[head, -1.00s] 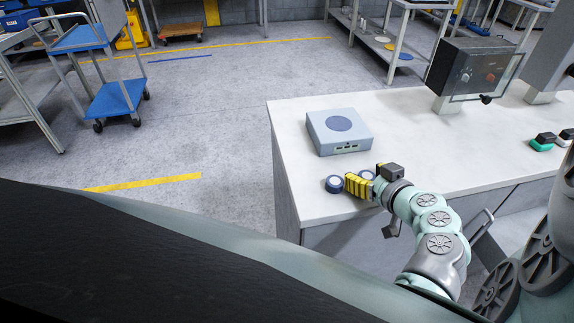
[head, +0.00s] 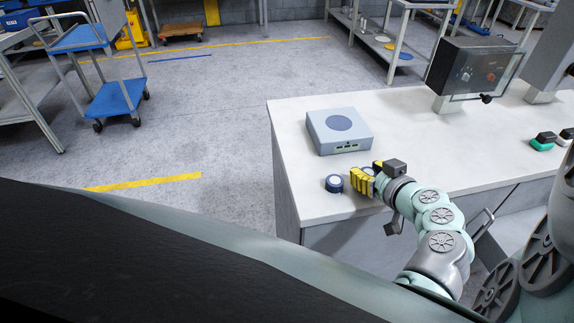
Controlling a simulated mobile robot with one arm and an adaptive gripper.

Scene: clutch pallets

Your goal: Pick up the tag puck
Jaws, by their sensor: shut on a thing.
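Two small dark blue round pucks with pale markings are near the front left corner of the white worktop (head: 420,125). One puck (head: 334,183) sits on the worktop, just left of my gripper, with a small gap. The other, the tag puck (head: 368,172), is at the yellow fingers of my gripper (head: 361,182), which are shut on it. The fingers hide much of this puck. My gripper is low over the worktop, and I cannot tell whether the held puck still touches it.
A pale blue-grey box (head: 340,132) with a dark round pad on top stands just behind the gripper. A control box (head: 472,66) stands at the back right. Green-and-black items (head: 543,141) lie far right. The worktop's middle is clear.

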